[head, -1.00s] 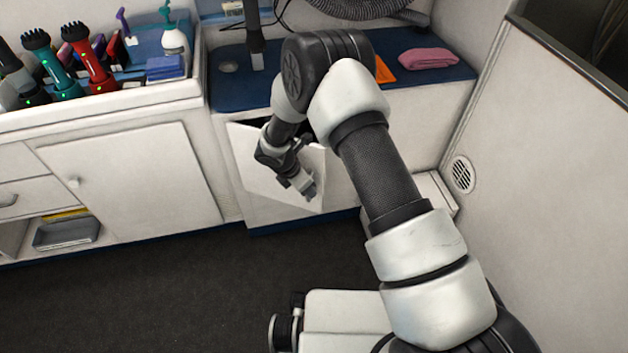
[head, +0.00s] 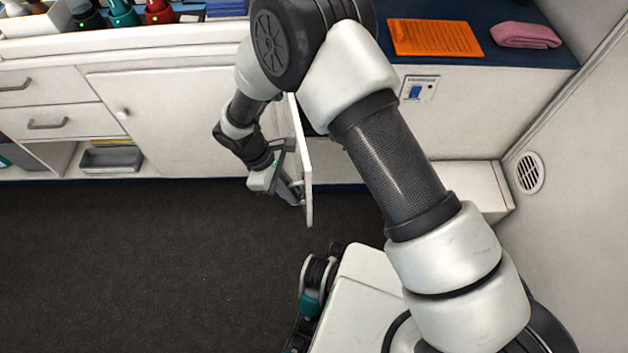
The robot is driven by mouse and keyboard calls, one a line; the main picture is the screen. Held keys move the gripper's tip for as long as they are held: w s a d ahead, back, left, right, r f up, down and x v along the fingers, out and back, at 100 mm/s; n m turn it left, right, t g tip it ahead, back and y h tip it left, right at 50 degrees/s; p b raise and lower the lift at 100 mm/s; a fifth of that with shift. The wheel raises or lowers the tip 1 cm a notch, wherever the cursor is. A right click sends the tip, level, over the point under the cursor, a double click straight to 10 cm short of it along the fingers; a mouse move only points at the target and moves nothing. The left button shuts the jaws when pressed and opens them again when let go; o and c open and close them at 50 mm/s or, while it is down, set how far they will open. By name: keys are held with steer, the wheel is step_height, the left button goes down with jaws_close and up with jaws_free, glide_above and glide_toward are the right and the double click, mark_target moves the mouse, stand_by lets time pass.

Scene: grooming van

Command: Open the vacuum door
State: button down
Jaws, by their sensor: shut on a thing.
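The white vacuum door (head: 306,180) stands swung far out from the cabinet under the blue counter. I see it almost edge-on, a thin upright panel. My gripper (head: 293,190) is at the left side of the door, low and close to its free edge. It is shut on the door at its outer face; the exact grip is too small and partly hidden to make out. The cabinet opening behind the door is mostly hidden by my arm.
A white cabinet door with a round knob (head: 124,113) is left of the vacuum door. A switch plate (head: 417,91) is on the panel to the right. The dark floor (head: 130,270) is clear at left.

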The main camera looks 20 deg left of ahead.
steer(key=shift+s+a, duration=0.25)
steer(key=shift+a, duration=0.35)
steer(key=shift+s+a, duration=0.25)
steer(key=shift+a, duration=0.3)
steer(key=c, duration=2.1)
jaws_free()
steer(key=shift+r, duration=0.1)
steer(key=p+v, duration=0.4)
steer(key=v, duration=1.3)
steer(key=shift+w+r, duration=0.1)
steer(key=shift+r, duration=0.1)
